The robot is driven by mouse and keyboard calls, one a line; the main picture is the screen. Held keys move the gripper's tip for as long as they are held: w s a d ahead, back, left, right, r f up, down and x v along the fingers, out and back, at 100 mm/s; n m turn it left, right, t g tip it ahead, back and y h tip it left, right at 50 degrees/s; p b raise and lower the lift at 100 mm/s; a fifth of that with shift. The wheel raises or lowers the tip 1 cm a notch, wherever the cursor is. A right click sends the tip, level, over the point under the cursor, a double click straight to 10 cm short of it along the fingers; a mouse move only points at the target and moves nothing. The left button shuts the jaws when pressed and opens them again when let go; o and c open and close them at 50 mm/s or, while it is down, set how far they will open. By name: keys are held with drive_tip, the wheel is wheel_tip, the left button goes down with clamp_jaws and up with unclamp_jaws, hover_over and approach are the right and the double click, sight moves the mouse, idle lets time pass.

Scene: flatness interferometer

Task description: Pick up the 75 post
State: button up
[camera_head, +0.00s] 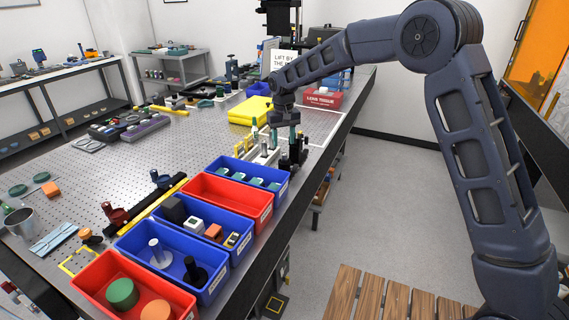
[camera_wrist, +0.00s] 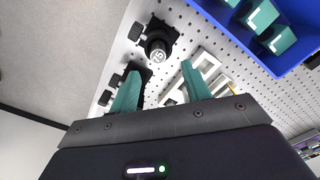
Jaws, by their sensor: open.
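A black post (camera_wrist: 158,52) on a dark base shows in the wrist view, up ahead of the fingers. Its round pale top carries a mark that looks like 75, turned on its side. My gripper (camera_wrist: 163,82) has two teal fingers, apart, with nothing held between them. A second dark base (camera_wrist: 137,74) is partly hidden behind the left finger. In the head view my gripper (camera_head: 284,134) points down at the table's right edge, over a cluster of dark posts (camera_head: 294,160). I cannot tell the 75 post apart there.
Pale slotted frames (camera_wrist: 200,70) lie by the right finger. A blue bin (camera_wrist: 305,38) with teal-topped pieces is close at upper right. In the head view more blue and red bins (camera_head: 232,200) line the table edge toward me. A yellow block (camera_head: 250,110) lies behind.

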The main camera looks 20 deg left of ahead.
sight(285, 154)
drive_tip(key=shift+d+f, duration=0.2)
drive_tip(key=shift+f, duration=2.45)
clamp_jaws()
